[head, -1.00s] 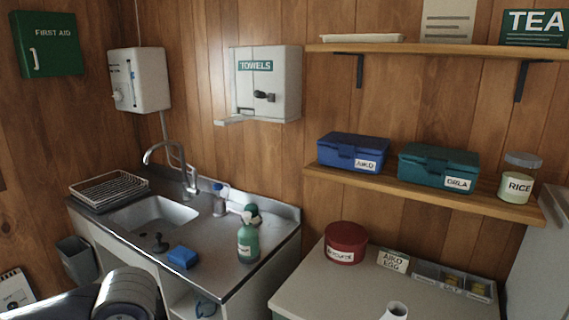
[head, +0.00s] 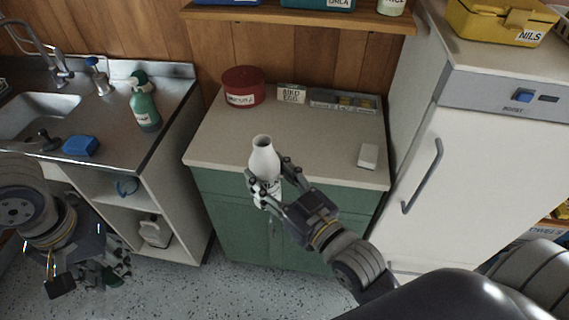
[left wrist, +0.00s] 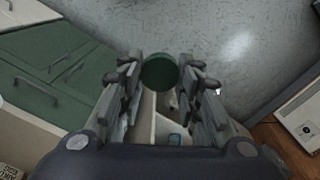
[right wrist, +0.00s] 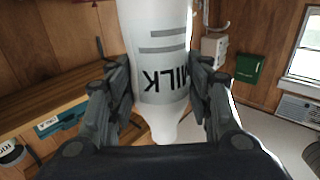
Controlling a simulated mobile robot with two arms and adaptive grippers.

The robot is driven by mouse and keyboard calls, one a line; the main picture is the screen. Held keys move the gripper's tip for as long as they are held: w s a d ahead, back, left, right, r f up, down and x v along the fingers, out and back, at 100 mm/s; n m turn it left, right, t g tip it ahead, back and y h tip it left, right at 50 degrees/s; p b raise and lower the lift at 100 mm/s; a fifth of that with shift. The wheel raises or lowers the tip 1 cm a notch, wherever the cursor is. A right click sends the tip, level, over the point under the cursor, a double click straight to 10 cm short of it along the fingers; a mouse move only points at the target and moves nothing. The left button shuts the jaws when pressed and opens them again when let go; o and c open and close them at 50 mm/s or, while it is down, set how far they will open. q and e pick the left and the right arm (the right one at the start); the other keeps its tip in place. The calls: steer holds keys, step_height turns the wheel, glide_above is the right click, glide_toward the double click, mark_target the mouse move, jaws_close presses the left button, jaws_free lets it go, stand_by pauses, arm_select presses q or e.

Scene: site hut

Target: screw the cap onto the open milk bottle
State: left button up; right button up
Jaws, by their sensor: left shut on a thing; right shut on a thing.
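The white milk bottle (head: 264,160) is upright with its mouth open and no cap on it. In the head view it shows in front of the counter's front edge. My right gripper (head: 272,184) is shut around its body; the MILK lettering (right wrist: 165,78) shows between the fingers in the right wrist view. My left gripper (head: 112,262) is low at the left, below the sink counter, well apart from the bottle. In the left wrist view it is shut on a round dark green cap (left wrist: 159,73) at its fingertips.
The counter (head: 225,135) has a red tin (head: 243,87), a small sign (head: 291,93), a divided tray (head: 343,102) and a white block (head: 368,156). A fridge (head: 460,180) stands right. The sink unit (head: 165,110) stands left, with a green soap bottle (head: 144,105) and blue sponge (head: 81,145).

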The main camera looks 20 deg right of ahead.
steer(key=s+a+f+n+g+y, duration=0.1)
steer(key=a+n+g+y, duration=0.2)
steer(key=a+y, duration=0.3)
steer(key=shift+a+n, duration=0.9)
steer(key=shift+a, duration=0.2)
steer(key=shift+s+f, duration=0.1)
arm_select(q)
steer(key=w+d+r+m, duration=0.2)
steer(key=w+d+r, duration=0.1)
steer(key=d+r, duration=0.6)
steer(key=w+d+r+m, duration=0.2)
steer(key=w+d+r, duration=0.2)
steer(key=d+r, duration=0.5)
steer(key=d, duration=0.5)
steer(key=shift+w+r, duration=0.15)
steer(key=shift+r, duration=0.25)
steer(key=shift+f, duration=2)
